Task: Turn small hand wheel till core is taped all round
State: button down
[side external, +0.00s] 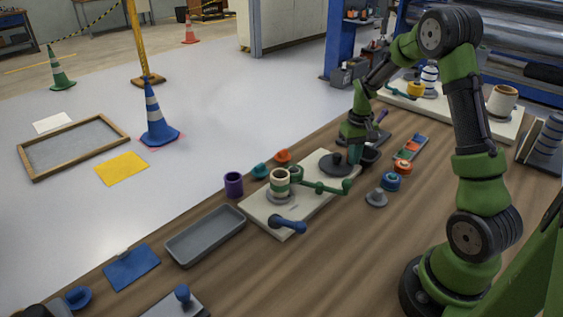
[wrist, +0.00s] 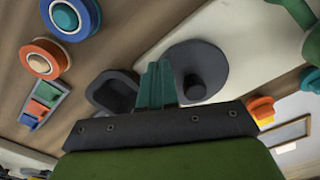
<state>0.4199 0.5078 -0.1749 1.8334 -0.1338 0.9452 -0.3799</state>
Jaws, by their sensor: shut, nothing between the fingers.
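The small hand wheel (side external: 338,164) is a dark grey disc at the far end of a cream board (side external: 258,213). In the wrist view the wheel (wrist: 218,66) has an upright dark knob (wrist: 194,88) near its edge. The core (side external: 280,178) is a beige cylinder on a grey disc, with a green band on its visible side; its far side is hidden. A green arm with a ball end (side external: 323,187) reaches from beside the core toward the wheel. My gripper (wrist: 156,74) is shut and empty, its teal fingers beside the knob, apart from it. Contact with the wheel cannot be told.
A dark open tray (wrist: 113,92) lies close beside my fingers. Blue and orange rolls (side external: 391,181) and a tray of coloured pieces (side external: 410,147) stand to the right. A blue lever (side external: 288,226) sits at the board's near end, by a grey tray (side external: 205,236).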

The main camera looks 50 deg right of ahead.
jog(key=shift+w+d, duration=0.15)
jog(key=shift+w, duration=0.05)
dwell(0.4)
jog(key=shift+s, duration=0.1)
jog(key=shift+s+a, duration=0.45)
jog(key=shift+s, duration=0.05)
notch_tip(320, 180, up, 7)
dwell(0.7)
jog(key=s+a+r+t, duration=0.2)
jog(key=s+a+r, duration=0.1)
jog(key=a, duration=0.5)
jog(key=s+a+r+n+t+y, duration=0.1)
jog(key=s+a+r, duration=0.3)
jog(key=a, duration=0.4)
jog(key=s+a+r+n+t+y, duration=0.1)
jog(key=s+a+r+t, duration=0.3)
jog(key=a, duration=0.4)
jog(key=shift+a+r, duration=0.4)
jog(key=shift+r, duration=0.35)
